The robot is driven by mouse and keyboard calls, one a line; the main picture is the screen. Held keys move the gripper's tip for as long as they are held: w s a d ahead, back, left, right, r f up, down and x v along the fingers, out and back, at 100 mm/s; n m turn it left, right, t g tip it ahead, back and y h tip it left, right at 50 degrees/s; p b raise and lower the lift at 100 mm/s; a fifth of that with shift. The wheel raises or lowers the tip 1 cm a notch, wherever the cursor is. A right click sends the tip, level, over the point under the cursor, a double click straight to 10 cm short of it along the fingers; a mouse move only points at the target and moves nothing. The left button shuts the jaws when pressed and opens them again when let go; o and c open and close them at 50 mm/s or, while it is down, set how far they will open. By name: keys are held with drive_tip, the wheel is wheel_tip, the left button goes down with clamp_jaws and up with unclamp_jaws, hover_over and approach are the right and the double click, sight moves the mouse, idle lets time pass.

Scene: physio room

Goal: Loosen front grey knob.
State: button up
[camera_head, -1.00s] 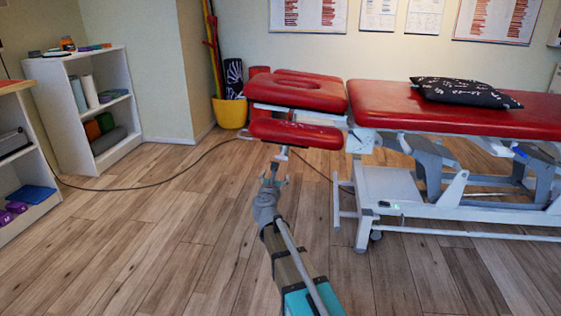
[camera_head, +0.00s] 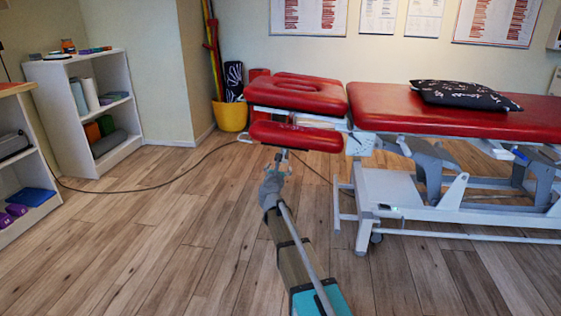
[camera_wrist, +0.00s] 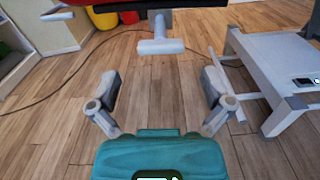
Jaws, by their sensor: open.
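The front grey knob (camera_wrist: 160,46) is a T-shaped grey handle on a short stem under the red front armrest pad (camera_head: 296,136) of the treatment table. In the head view the knob (camera_head: 282,155) is small and partly covered by my gripper (camera_head: 277,167). In the wrist view my gripper (camera_wrist: 162,86) is open and empty, its two dark finger pads spread left and right. The knob's crossbar lies beyond the fingertips, roughly centred between them and apart from both.
The table's white base frame (camera_head: 405,213) stands to the right. A dark cable (camera_head: 150,187) runs across the wooden floor. A yellow pot (camera_head: 230,115) stands behind, and white shelves (camera_head: 60,125) stand at left. The floor around my arm is clear.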

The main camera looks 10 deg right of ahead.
drive_tip(key=shift+x, duration=3)
drive_tip(key=shift+a, duration=0.1)
drive_tip(key=c, duration=1)
drive_tip(key=shift+n, duration=0.3)
drive_tip(key=n, duration=0.8)
drive_tip(key=shift+a, duration=0.15)
drive_tip(key=n, duration=0.5)
drive_tip(key=shift+w+f, duration=0.1)
drive_tip(key=shift+a+n, duration=0.1)
drive_tip(key=shift+n, duration=2.1)
